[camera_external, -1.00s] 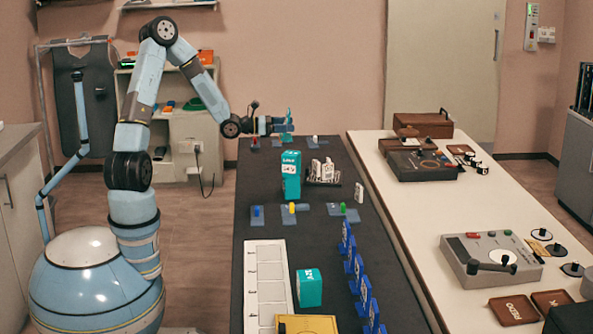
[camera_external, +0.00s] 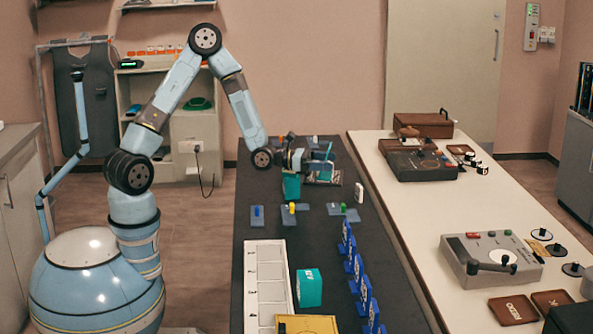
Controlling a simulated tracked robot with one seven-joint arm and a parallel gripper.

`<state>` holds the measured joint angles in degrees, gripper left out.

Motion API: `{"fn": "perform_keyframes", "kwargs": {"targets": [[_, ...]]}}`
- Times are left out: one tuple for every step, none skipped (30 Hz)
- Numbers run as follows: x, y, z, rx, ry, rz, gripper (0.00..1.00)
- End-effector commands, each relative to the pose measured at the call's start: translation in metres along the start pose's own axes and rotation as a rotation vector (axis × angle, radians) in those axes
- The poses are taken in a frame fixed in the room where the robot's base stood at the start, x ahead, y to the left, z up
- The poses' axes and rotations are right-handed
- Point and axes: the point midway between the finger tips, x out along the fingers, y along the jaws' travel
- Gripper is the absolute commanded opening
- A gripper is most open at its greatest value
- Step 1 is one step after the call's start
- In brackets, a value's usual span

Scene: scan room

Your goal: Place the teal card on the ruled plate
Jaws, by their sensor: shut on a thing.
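My gripper (camera_external: 316,161) is above the far half of the dark table, just right of the tall teal box. It is shut on the teal card (camera_external: 328,151), which shows as a thin, tilted teal strip at the fingertips. The card is over or just in front of the dark rack (camera_external: 322,182) of white cards; I cannot tell whether they touch. The ruled plate (camera_external: 265,272), white and divided by lines into cells, lies flat at the table's near left, well away from my gripper. My wrist hides most of the rack's cards.
The tall teal box (camera_external: 291,187) stands close to my gripper, its top hidden. A shorter teal block (camera_external: 309,288) is right of the plate. Blue upright pieces (camera_external: 358,268) stand in a row along the right. Small pegged plates (camera_external: 291,214) cross the middle.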

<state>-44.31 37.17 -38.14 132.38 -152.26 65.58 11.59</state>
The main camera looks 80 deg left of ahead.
Motion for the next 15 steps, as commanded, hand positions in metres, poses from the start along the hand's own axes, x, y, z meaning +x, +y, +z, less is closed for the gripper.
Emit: {"fn": "perform_keyframes", "kwargs": {"targets": [[0.005,-0.017,-0.008,-0.003,0.003,-0.025,0.57],[0.008,-0.025,-0.012,-0.003,0.003,-0.038,0.57],[0.011,-0.037,-0.016,-0.002,0.001,-0.056,0.57],[0.013,-0.045,-0.019,-0.002,0.001,-0.07,0.57],[0.015,-0.054,-0.023,-0.001,0.001,-0.085,0.57],[0.018,-0.067,-0.026,-0.002,0.0,-0.107,0.57],[0.021,-0.076,-0.028,-0.002,-0.001,-0.124,0.57],[0.022,-0.086,-0.029,-0.002,-0.003,-0.142,0.57],[0.025,-0.1,-0.031,-0.002,-0.005,-0.167,0.57],[0.027,-0.109,-0.032,-0.002,-0.006,-0.187,0.57],[0.028,-0.12,-0.032,-0.003,-0.007,-0.207,0.57],[0.03,-0.135,-0.032,-0.004,-0.009,-0.235,0.57],[0.032,-0.145,-0.032,-0.005,-0.011,-0.257,0.57],[0.033,-0.157,-0.031,-0.005,-0.012,-0.28,0.57],[0.034,-0.172,-0.03,-0.007,-0.014,-0.31,0.57]]}}
